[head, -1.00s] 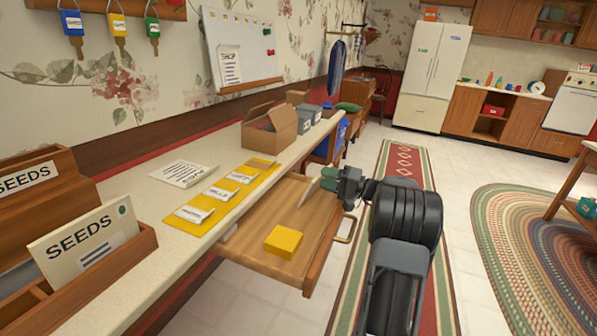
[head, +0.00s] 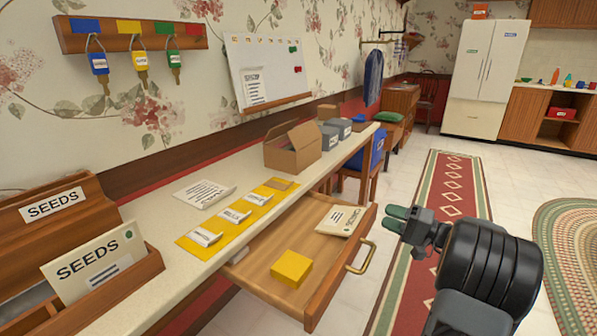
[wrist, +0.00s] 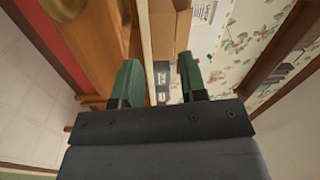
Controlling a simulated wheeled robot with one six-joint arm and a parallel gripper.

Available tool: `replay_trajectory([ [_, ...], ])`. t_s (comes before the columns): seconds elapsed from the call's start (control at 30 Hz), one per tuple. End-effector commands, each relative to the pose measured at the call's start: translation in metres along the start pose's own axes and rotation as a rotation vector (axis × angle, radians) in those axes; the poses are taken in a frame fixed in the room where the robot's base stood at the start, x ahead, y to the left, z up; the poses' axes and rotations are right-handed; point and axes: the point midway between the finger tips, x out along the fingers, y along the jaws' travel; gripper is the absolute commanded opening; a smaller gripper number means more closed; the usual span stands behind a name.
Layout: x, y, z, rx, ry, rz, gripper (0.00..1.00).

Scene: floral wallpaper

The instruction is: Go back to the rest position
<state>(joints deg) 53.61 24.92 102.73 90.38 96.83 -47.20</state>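My gripper (head: 405,222) is to the right of the open drawer, out over the floor and red runner, apart from the furniture. In the wrist view its two green fingers (wrist: 160,80) are spread with nothing between them. The open wooden drawer (head: 262,262) sticks out below the pale counter. A cream packet (head: 338,219) lies flat toward the drawer's far end, and a yellow block (head: 291,268) sits nearer. The rest position itself is not marked in view.
The counter (head: 160,262) holds an open cardboard box (head: 292,150), a yellow strip (head: 207,240) with labels, and a seed box (head: 140,275) at near left. The drawer's brass handle (head: 362,258) juts toward my arm. The runner (head: 452,190) and floor are clear.

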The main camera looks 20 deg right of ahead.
Motion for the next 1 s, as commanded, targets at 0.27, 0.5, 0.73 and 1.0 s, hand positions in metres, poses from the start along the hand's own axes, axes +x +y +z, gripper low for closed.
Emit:
replay_trajectory([
  [0.27,0.054,-0.052,0.048,0.057,-0.178,0.182,0.39],
  [0.5,0.105,-0.133,0.171,0.034,-0.509,0.702,0.39],
  [0.73,0.087,-0.197,0.238,-0.253,-0.626,1.119,0.39],
  [1.0,0.068,-0.245,0.252,-0.606,-0.597,1.303,0.39],
])
